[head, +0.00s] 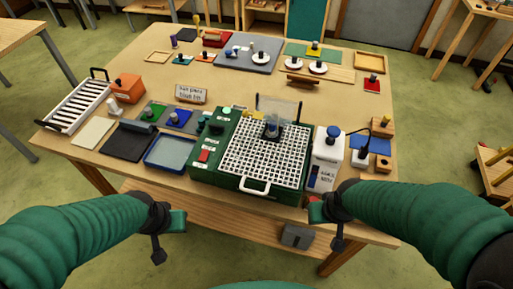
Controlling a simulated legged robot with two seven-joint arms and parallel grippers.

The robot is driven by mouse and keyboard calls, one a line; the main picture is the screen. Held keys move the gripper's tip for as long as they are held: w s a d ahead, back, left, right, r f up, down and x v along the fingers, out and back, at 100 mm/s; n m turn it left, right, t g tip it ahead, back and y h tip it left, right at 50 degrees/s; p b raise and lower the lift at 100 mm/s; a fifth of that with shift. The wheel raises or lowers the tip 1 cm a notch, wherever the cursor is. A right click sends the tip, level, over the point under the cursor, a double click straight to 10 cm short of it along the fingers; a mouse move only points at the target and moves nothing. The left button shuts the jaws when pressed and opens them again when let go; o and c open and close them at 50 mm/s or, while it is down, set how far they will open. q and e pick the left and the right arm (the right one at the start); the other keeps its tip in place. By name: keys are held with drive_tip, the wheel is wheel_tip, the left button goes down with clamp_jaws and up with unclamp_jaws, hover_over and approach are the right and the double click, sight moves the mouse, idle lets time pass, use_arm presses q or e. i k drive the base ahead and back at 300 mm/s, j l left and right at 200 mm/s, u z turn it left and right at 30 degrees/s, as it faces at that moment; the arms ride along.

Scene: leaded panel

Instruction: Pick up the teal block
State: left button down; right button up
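A small teal block (181,61) with a dark knob on top lies flat toward the back left of the table, between a tan frame and an orange-yellow piece. It is small in the head view, and its fine shape is hard to see. My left gripper (169,238) hangs in front of the table's near edge at the left, its two ends apart with nothing between them. My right gripper (327,226) hangs in front of the near edge at the right, also apart and empty. Both are far from the teal block.
A green case with a white grid (262,153) stands at the table's front middle. A blue tray (171,154), dark mat (127,143), white rack (81,104) and orange box (127,88) fill the left. The table's middle has bare room.

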sight(203, 121)
drive_tip(key=i+j+z, duration=0.15)
drive_tip(key=j+z, duration=0.25)
drive_tip(key=i+j+z, duration=0.1)
drive_tip(key=j+z, duration=0.65)
drive_tip(key=j, duration=0.15)
